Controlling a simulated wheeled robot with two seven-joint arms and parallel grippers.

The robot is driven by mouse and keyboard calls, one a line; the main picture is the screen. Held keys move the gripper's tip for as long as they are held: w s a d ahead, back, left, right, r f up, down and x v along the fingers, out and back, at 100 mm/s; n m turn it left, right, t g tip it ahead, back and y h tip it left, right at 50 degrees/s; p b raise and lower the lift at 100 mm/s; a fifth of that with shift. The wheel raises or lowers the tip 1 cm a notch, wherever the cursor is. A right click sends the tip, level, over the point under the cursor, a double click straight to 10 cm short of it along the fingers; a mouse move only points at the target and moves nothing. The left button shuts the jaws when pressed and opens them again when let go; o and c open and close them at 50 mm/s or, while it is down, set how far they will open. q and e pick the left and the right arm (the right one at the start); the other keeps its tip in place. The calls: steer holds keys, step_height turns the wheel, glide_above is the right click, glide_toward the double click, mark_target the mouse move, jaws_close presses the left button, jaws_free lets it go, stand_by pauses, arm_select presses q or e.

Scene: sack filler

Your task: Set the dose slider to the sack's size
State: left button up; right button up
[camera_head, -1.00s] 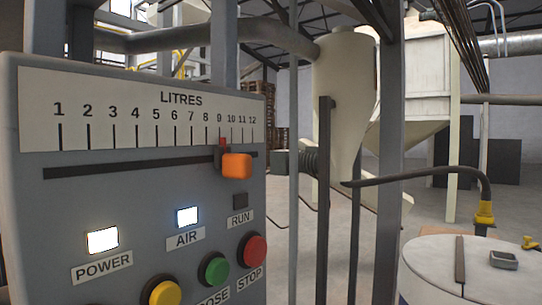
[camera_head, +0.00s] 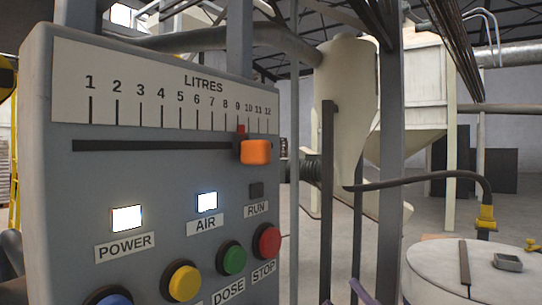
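The grey control panel (camera_head: 75,190) fills the left half of the view. Its LITRES scale (camera_head: 165,85) runs from 1 to 12. The dose slider has an orange knob (camera_head: 256,151) at the right part of a dark horizontal slot (camera_head: 150,146). Its small red pointer (camera_head: 241,129) stands at about the 9 mark. No gripper can be made out at the knob or elsewhere, and nothing touches the knob. No sack can be made out, so its size does not show.
The POWER (camera_head: 126,218) and AIR (camera_head: 207,202) lamps are lit white; the RUN lamp (camera_head: 256,190) is dark. Yellow (camera_head: 184,283), green (camera_head: 234,259) and red (camera_head: 268,241) buttons sit below. A metal post (camera_head: 391,170) and a white-topped drum (camera_head: 430,265) stand to the right.

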steer(key=s+a+r+n+g+y+b, duration=0.1)
steer(key=s+a+r+n+g+y, duration=0.15)
steer(key=r+n+g+y, duration=0.45)
steer(key=s+a+r+n+g+y, duration=0.2)
steer(key=s+r+n+g, duration=0.3)
steer(key=n, duration=0.4)
steer(key=n+t+h+b, duration=0.3)
steer(key=n+h, duration=0.6)
steer(key=n, duration=0.4)
glide_toward(268, 141)
steer(key=p+x, duration=0.1)
steer(key=x, duration=0.8)
steer(key=shift+w+a, duration=0.1)
steer(key=shift+w, duration=0.05)
jaws_close()
